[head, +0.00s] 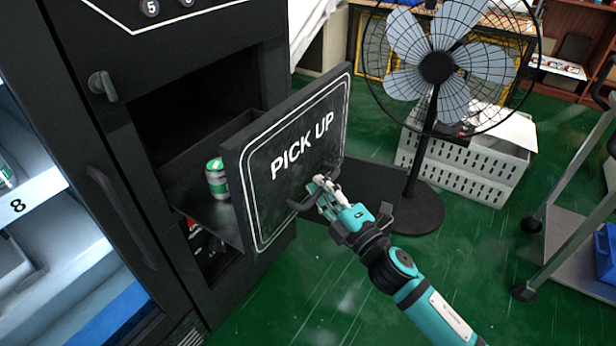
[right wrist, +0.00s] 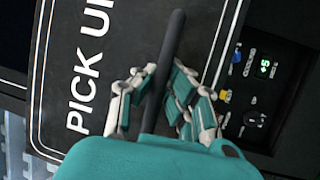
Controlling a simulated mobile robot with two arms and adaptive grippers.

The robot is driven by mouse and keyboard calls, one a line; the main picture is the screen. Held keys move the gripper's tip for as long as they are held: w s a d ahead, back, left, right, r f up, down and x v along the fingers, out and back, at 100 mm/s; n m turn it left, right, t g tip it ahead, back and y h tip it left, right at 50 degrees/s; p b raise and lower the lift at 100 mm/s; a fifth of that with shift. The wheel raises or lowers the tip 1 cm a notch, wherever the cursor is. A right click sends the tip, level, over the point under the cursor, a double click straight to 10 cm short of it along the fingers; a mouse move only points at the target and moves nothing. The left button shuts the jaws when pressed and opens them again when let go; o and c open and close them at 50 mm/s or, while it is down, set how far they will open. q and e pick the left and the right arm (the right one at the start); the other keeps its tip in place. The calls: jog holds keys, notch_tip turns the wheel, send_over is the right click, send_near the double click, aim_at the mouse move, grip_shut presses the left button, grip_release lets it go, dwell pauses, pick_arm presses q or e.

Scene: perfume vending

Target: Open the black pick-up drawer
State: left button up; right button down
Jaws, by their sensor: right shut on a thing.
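The black pick-up drawer (head: 293,150) stands pulled out from the dark vending machine, its front marked "PICK UP". A green and white can (head: 216,178) stands inside it, behind the front panel. My right gripper (head: 322,192) is shut on the drawer's dark bar handle (head: 299,204). In the right wrist view the handle (right wrist: 170,55) runs between the fingers (right wrist: 158,95), beside the drawer front (right wrist: 75,75). My left gripper is not in view.
A standing fan (head: 436,68) with a round base is close to the right of the drawer. A white perforated crate (head: 470,158) stands behind it. A cart (head: 570,240) is at the far right. Green floor (head: 310,290) is clear in front.

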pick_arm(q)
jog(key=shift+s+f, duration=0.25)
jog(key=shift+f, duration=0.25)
pick_arm(e)
jog(key=shift+s+d, duration=0.45)
jog(key=shift+d, duration=0.2)
jog(key=c, duration=1.6)
grip_release()
jog(key=v, duration=1.2)
